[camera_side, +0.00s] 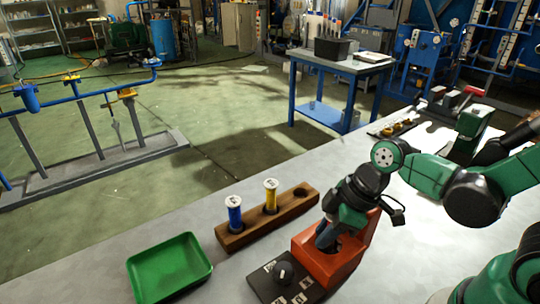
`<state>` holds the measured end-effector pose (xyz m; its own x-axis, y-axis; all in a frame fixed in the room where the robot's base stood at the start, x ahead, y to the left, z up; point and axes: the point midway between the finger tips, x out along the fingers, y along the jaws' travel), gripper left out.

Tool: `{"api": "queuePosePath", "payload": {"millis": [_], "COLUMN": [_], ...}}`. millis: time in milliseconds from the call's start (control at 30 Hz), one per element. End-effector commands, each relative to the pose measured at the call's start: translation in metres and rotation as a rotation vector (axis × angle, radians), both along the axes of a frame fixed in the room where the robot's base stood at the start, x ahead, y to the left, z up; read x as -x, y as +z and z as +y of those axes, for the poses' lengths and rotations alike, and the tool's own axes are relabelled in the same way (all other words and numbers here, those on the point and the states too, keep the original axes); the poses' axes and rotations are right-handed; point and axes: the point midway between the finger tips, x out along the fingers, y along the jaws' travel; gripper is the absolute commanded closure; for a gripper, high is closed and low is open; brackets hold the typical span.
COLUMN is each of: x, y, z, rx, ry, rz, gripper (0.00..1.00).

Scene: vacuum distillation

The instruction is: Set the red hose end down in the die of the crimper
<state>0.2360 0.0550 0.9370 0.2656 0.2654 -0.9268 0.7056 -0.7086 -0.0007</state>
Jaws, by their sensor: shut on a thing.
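The crimper (318,264) is an orange-red block with a dark front plate that carries a black knob (283,271). It stands on the grey bench at lower centre. My gripper (327,238) points down into the crimper's opening, with its fingertips at or inside the die. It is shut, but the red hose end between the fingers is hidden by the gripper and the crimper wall. I cannot tell whether the hose end touches the die.
A wooden rack (250,232) left of the crimper holds a blue hose end (234,214) and a yellow one (271,196); its right hole is empty. A green tray (169,268) lies at lower left. Bench tools (399,127) stand farther back right.

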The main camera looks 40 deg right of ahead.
Motion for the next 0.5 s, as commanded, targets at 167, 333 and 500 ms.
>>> {"api": "queuePosePath", "payload": {"millis": [167,333,500], "x": [0.0000,0.0000,0.0000], "y": [0.0001,0.0001,0.0001], "z": [0.0000,0.0000,0.0000], "rx": [0.000,0.000,0.000], "ry": [0.000,0.000,0.000], "rz": [0.000,0.000,0.000], "gripper": [1.00,1.00,0.70]}}
